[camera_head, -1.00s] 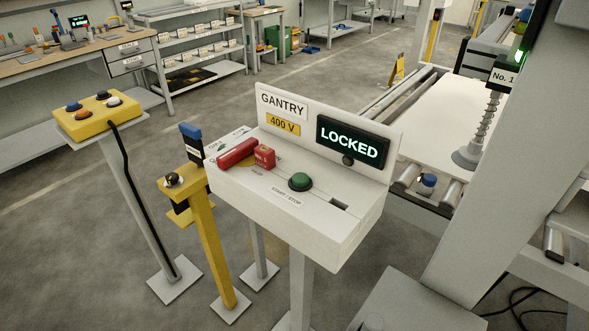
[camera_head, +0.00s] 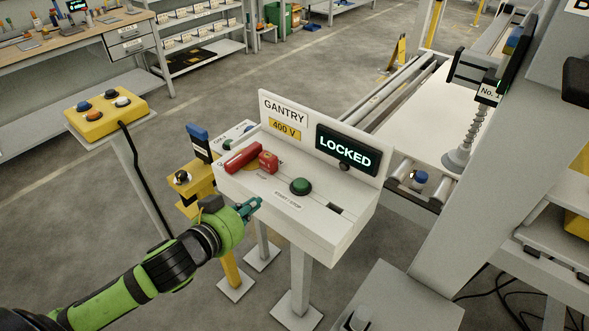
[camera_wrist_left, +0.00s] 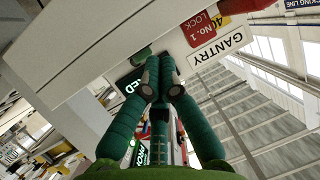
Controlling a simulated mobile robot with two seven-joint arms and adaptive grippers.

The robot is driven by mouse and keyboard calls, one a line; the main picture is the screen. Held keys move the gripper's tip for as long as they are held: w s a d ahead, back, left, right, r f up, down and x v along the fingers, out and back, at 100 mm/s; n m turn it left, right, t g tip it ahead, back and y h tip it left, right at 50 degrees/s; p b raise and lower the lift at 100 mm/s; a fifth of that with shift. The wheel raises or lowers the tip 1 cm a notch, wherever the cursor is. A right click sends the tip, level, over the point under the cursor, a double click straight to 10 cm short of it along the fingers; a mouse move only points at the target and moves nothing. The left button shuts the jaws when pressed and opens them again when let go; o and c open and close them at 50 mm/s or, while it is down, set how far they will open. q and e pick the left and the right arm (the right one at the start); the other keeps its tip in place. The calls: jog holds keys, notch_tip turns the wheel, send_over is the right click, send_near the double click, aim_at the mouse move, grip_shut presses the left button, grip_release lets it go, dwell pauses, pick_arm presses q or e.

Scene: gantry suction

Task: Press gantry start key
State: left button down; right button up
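The gantry console (camera_head: 290,226) is a white sloped box on posts. Its green start/stop key (camera_head: 301,186) sits on the top face, left of a dark slot. The display (camera_head: 347,151) behind it reads LOCKED. A red lever (camera_head: 243,158) and a red block (camera_head: 268,162) marked as a lock lie on the left of the top face. My left gripper (camera_head: 255,204) is at the console's front left edge, apart from the green key. In the left wrist view its fingertips (camera_wrist_left: 160,76) are together with nothing visible between them. The GANTRY sign (camera_wrist_left: 220,48) shows there too. My right gripper is not in view.
A yellow button box (camera_head: 105,122) stands at the left. A yellow post with a black knob (camera_head: 182,178) stands close beside the console. The roller conveyor (camera_head: 400,110) with a suction cup (camera_head: 457,160) lies behind right. A large grey column (camera_head: 490,170) rises at the right.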

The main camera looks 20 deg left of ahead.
pick_arm(q)
jog(key=d+r+m+t+h, duration=0.1)
jog(key=d+r+h, duration=0.1)
jog(key=r, duration=0.5)
jog(key=shift+s+d+r+m+h, duration=0.3)
jog(key=shift+s+d, duration=0.15)
jog(key=shift+d, duration=0.3)
